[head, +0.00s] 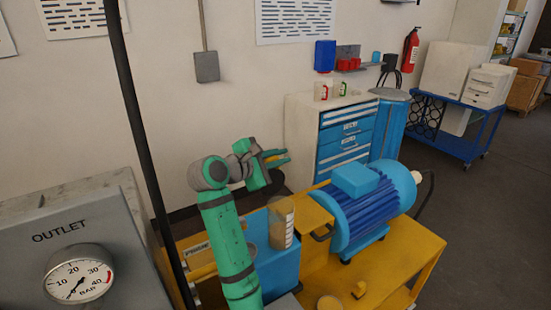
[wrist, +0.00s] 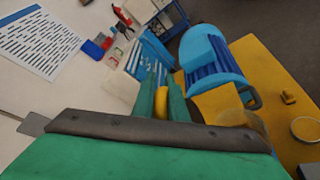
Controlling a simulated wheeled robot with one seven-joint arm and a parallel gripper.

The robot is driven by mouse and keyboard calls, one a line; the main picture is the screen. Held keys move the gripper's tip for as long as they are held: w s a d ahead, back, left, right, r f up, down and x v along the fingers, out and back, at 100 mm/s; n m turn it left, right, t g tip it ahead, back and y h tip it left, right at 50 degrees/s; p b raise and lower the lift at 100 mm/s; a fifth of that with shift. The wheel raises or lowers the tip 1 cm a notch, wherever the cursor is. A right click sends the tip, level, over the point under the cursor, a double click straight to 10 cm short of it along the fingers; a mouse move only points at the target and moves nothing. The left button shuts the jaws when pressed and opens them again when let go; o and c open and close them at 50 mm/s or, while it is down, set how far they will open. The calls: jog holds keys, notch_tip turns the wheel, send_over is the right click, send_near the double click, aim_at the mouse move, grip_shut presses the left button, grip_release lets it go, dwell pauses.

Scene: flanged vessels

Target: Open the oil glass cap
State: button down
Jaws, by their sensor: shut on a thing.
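Most of this piece is hidden by the fingers. The glass shows partly in the wrist view (wrist: 254,122), low and to the right of the fingers.
A blue motor (head: 368,205) stands on the yellow cart (head: 395,262) to the right. A small yellow part (head: 360,289) and a round dish-like part (head: 329,304) lie at the cart's front. A dark upright pole (head: 140,130) stands at left. A blue drawer cabinet (head: 343,140) is behind.

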jog(key=shift+a+f, duration=0.2)
jog(key=shift+f, duration=0.15)
jog(key=c, duration=1.9)
grip_release()
jog(key=shift+o, duration=0.7)
jog(key=shift+s+d, duration=0.1)
jog(key=shift+d, duration=0.1)
send_near(266, 161)
jog(key=x, duration=0.5)
jog(key=shift+d, duration=0.15)
jog(key=shift+d, duration=0.1)
